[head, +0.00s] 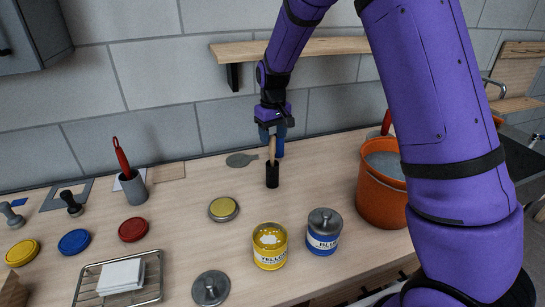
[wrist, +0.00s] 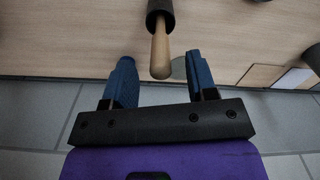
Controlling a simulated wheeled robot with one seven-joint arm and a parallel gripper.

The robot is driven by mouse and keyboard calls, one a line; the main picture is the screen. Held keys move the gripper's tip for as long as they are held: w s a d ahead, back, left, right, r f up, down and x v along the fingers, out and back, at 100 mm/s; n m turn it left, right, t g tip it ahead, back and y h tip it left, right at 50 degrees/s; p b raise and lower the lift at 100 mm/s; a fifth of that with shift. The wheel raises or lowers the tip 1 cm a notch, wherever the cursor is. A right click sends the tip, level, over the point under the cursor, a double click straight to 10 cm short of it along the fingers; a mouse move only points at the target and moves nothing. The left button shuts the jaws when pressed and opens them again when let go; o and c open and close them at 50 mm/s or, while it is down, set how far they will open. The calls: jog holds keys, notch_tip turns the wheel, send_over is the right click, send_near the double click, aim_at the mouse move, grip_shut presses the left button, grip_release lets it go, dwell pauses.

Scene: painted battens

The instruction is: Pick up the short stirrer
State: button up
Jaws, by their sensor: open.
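A short wooden stick, which looks like the short stirrer (head: 272,150), stands upright on the table with its lower end in a black sleeve or holder (head: 272,175). In the wrist view the stirrer (wrist: 161,56) reaches between the two blue fingers, with the black holder (wrist: 160,14) beyond their tips. My gripper (head: 272,137) is open above the holder, around the stirrer's upper end. It also shows in the wrist view (wrist: 160,66), with a gap on each side of the wood. How far the stirrer goes into the holder is hidden.
An open yellow tin (head: 270,247) and a closed blue tin (head: 322,232) stand in front. An orange bucket (head: 380,195) is at right. A grey cup (head: 134,188) with a red-handled tool (head: 122,158) stands at left. A wooden shelf (head: 330,46) is on the wall behind.

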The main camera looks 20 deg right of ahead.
aim_at(272, 153)
notch_tip(272, 153, down, 4)
jog(key=shift+w+r, duration=0.15)
jog(key=shift+c, duration=0.4)
grip_shut()
jog(key=shift+r, duration=0.2)
